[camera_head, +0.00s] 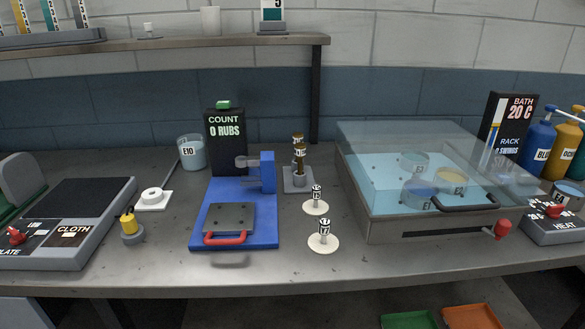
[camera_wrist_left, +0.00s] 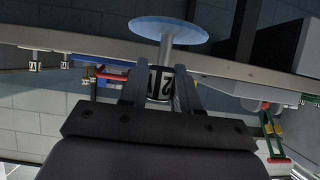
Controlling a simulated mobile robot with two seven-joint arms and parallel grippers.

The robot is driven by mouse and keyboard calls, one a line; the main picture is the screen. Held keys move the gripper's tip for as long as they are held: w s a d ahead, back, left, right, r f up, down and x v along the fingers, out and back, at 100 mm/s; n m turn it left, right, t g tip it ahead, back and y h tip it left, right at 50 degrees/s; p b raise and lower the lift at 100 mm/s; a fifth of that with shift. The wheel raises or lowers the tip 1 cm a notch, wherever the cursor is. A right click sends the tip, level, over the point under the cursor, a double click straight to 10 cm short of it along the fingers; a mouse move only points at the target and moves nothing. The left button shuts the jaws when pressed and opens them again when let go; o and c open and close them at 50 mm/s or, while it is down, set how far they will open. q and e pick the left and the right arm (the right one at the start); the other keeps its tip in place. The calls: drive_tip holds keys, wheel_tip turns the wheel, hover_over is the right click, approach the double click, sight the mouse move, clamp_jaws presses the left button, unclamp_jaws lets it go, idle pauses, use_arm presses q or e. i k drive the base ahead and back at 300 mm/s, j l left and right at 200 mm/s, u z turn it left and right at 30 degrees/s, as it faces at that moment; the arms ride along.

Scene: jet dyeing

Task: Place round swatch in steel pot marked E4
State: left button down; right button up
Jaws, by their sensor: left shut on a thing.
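In the left wrist view my left gripper (camera_wrist_left: 159,88) is shut on the dark, white-lettered grip of a round swatch (camera_wrist_left: 168,27). The swatch is a pale blue disc on a short stem, held clear beyond the fingertips. Neither gripper shows in the head view. Several pots are in the clear water bath: one with blue liquid (camera_head: 419,194), one with yellowish liquid (camera_head: 452,181) and one farther back (camera_head: 413,161). Their labels are too small to read surely, so I cannot tell which is E4. Another pot (camera_head: 568,193) is partly cut off at the right edge.
Two pale round swatches (camera_head: 316,208) (camera_head: 323,243) with upright grips stand between the blue rub tester (camera_head: 236,225) and the bath (camera_head: 383,229). A pot marked E10 (camera_head: 191,154) stands at back left. The heat unit (camera_head: 553,225) is at right. The front bench edge is mostly clear.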

sight(564, 202)
drive_tip(key=l+u, duration=0.1)
drive_tip(key=l, duration=1)
drive_tip(key=k+l+u, duration=0.15)
drive_tip(key=l, duration=0.4)
drive_tip(key=l+u, duration=0.1)
drive_tip(key=l, duration=0.45)
drive_tip(key=k+l, duration=0.1)
drive_tip(key=l, duration=0.45)
drive_tip(key=l+u, duration=0.15)
drive_tip(key=l, duration=0.4)
drive_tip(key=l+u, duration=0.1)
drive_tip(key=l, duration=0.55)
drive_tip(key=k+l, duration=0.15)
drive_tip(key=l, duration=0.5)
drive_tip(key=k+l+u, duration=0.15)
drive_tip(key=l, duration=0.5)
drive_tip(key=i, duration=0.05)
